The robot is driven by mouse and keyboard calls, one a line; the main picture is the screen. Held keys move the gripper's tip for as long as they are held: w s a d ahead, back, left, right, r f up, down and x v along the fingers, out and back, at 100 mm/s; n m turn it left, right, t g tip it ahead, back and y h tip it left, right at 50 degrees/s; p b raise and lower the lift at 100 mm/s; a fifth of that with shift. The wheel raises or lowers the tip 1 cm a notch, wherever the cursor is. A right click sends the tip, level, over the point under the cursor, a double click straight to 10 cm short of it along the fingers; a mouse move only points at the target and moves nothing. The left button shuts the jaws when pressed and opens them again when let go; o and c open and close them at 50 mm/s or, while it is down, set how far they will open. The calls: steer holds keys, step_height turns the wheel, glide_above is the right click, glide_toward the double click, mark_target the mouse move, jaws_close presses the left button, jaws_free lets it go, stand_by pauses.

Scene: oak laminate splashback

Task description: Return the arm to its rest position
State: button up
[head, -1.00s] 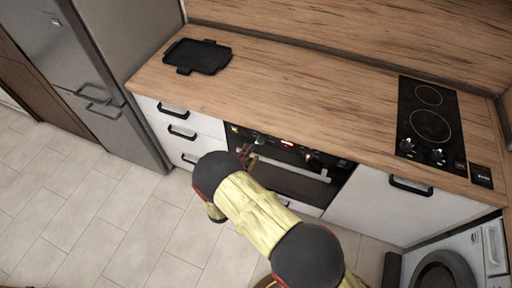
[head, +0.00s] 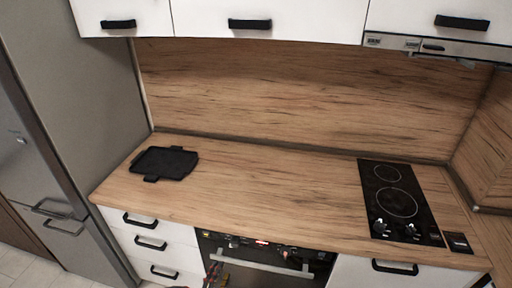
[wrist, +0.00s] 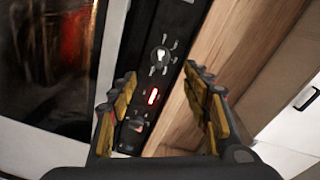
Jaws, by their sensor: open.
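My gripper (wrist: 165,95) is open and empty in the wrist view, its two yellow-padded fingers apart in front of the oven's control panel (wrist: 152,80) with its knobs and lit red display. In the head view, only a bit of my gripper (head: 214,274) shows at the bottom edge, in front of the oven (head: 265,262). The rest of my arm is almost wholly out of the head view. I cannot tell whether the fingers touch the oven.
The wooden worktop (head: 270,190) holds a black tray (head: 164,162) at left and a black hob (head: 398,203) at right. White drawers (head: 150,245) stand left of the oven, beside a steel fridge (head: 75,130). White wall cupboards (head: 270,18) hang above. The worktop's middle is clear.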

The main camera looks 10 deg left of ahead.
steer(key=s+d+f+m+g+h, duration=0.3)
steer(key=s+d+m+g+h, duration=0.15)
steer(key=d+m, duration=0.65)
steer(key=s+d+r+m+g+h, duration=0.5)
steer(key=d+r+m+g, duration=0.4)
steer(key=m, duration=1)
steer(key=s+d+r+m+y, duration=0.3)
steer(key=d+r+m, duration=0.3)
steer(key=r+m, duration=0.3)
steer(key=s+d+r+m+t+y, duration=0.1)
steer(key=s+d+r+m+y, duration=0.2)
steer(key=r+m, duration=0.6)
steer(key=s+d+r+m+y, duration=0.3)
steer(key=d+r+m+y, duration=0.3)
steer(key=r, duration=0.9)
steer(key=d+m, duration=0.2)
steer(key=d, duration=0.2)
steer(key=shift+r+m+t, duration=0.3)
steer(key=shift+m+t, duration=0.05)
steer(key=shift+m, duration=0.05)
